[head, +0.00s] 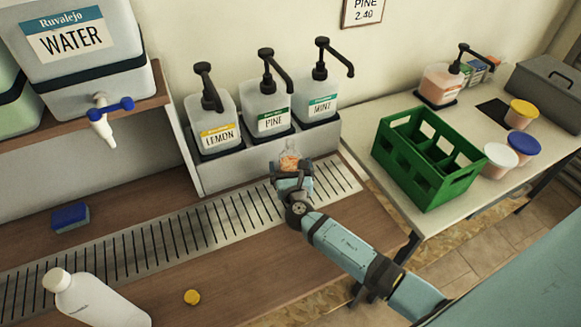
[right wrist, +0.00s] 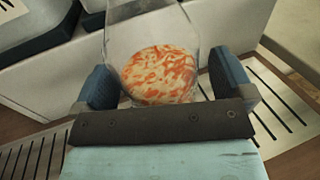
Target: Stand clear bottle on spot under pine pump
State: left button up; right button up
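The clear bottle (head: 290,158) has orange-and-white mottling in its lower part. It stands or is held near the back edge of the slotted drip grille, in front of the pine drum (head: 268,111) and below its black pump nozzle. My right gripper (head: 291,170) is at the bottle. In the right wrist view the bottle (right wrist: 158,62) is between the two blue fingers (right wrist: 164,82). A narrow gap seems to show at the right finger, so I cannot tell whether they grip it. The bottle's base contact is hidden. My left gripper is out of view.
The lemon drum (head: 212,125) and mint drum (head: 319,97) flank the pine one. A green crate (head: 428,185) and lidded tubs (head: 500,160) are on the right table. A white bottle (head: 95,301), yellow cap (head: 192,297) and blue sponge (head: 70,217) are at left.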

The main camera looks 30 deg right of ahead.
jog(key=shift+s+f, duration=0.1)
jog(key=shift+s+a, duration=0.1)
jog(key=shift+s, duration=0.1)
jog(key=v, duration=1.3)
jog(key=shift+b, duration=0.3)
jog(key=shift+s, duration=0.15)
